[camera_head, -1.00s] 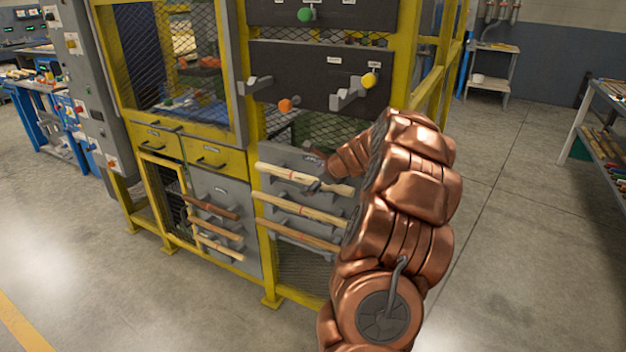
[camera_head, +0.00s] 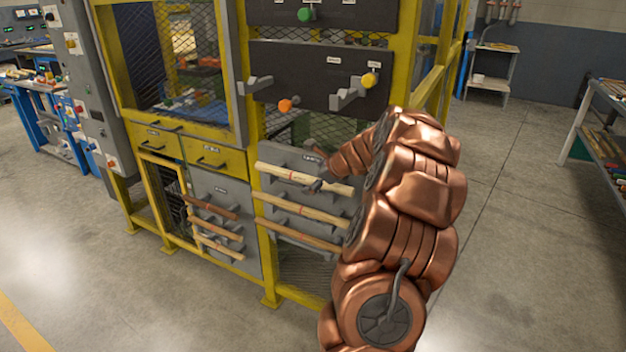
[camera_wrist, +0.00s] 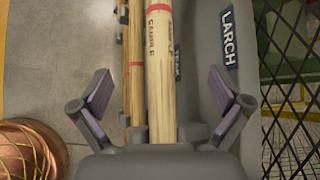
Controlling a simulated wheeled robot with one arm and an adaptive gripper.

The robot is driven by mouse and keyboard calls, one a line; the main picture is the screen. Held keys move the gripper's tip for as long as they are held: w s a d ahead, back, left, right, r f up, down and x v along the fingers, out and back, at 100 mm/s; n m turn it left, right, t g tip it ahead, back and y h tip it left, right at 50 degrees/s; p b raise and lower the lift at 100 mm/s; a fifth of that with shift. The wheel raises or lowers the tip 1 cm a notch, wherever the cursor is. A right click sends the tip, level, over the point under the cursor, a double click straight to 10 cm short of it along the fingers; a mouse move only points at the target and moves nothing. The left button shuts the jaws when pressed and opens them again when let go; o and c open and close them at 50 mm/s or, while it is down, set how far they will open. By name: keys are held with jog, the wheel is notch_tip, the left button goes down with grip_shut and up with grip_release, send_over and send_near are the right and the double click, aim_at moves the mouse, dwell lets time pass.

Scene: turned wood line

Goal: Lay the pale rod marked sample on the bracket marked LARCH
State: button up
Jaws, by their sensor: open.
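The pale sample rod (camera_head: 275,170), with a red band, lies along the top row of the lower right grey panel and appears to rest on the bracket there. In the wrist view the sample rod (camera_wrist: 160,75) shows its SAMPLE lettering beside the LARCH label (camera_wrist: 229,38). My gripper (camera_head: 320,184) is at the rod's right part. In the wrist view my gripper (camera_wrist: 160,97) is open, with one finger on each side of the rod and visible gaps. The bracket's contact with the rod is largely hidden.
Several rods, including a brown one (camera_head: 212,206), hang on the left panel. Wire mesh (camera_wrist: 292,90) is close to the right finger. Floor at right is clear.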

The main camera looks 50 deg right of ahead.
jog(key=v, duration=1.1)
jog(key=p+v, duration=0.4)
jog(key=v, duration=0.5)
dwell(1.5)
jog(key=shift+a, duration=0.1)
dwell(0.5)
